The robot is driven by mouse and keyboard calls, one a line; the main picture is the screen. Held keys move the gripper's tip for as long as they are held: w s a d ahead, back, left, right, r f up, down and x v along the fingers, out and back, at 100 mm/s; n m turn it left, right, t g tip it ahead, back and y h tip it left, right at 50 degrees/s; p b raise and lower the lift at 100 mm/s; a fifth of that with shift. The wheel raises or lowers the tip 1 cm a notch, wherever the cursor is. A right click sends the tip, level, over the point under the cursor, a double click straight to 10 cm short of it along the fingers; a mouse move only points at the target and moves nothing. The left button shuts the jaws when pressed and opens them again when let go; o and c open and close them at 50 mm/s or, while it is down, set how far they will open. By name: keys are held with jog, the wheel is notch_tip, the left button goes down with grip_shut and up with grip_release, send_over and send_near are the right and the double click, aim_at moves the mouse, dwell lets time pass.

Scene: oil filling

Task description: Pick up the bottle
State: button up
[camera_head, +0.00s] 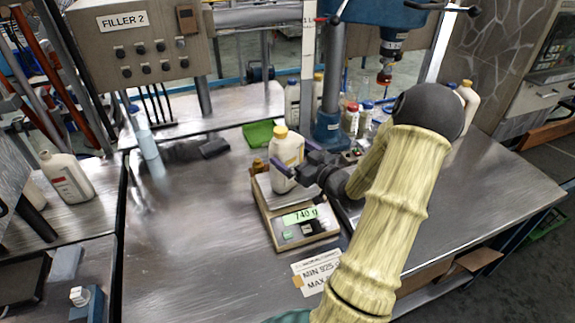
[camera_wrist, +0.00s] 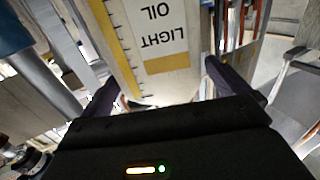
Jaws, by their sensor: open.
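A cream bottle (camera_head: 286,150) with a yellow cap stands upright on the weighing scale (camera_head: 268,222), whose display reads about 740 g. My gripper (camera_head: 296,164) is at the bottle from the right in the head view, with its fingers open at the bottle's sides. In the wrist view the bottle (camera_wrist: 124,50) fills the space between the two fingers, its label reading LIGHT OIL upside down. Gaps show between the fingers and the bottle there. The bottle's lower right side is partly hidden by my gripper in the head view.
A blue filling machine (camera_head: 329,130) stands behind the scale, with several small bottles around it. A sign card (camera_head: 317,270) lies in front of the scale.

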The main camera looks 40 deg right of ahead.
jog(key=w+p, duration=0.1)
jog(key=w, duration=0.4)
jog(key=shift+a, duration=0.2)
dwell(0.3)
jog(key=shift+r, duration=0.15)
jog(key=c, duration=1.7)
jog(key=shift+w, duration=0.1)
notch_tip(320, 180, up, 10)
jog(key=shift+c, duration=0.2)
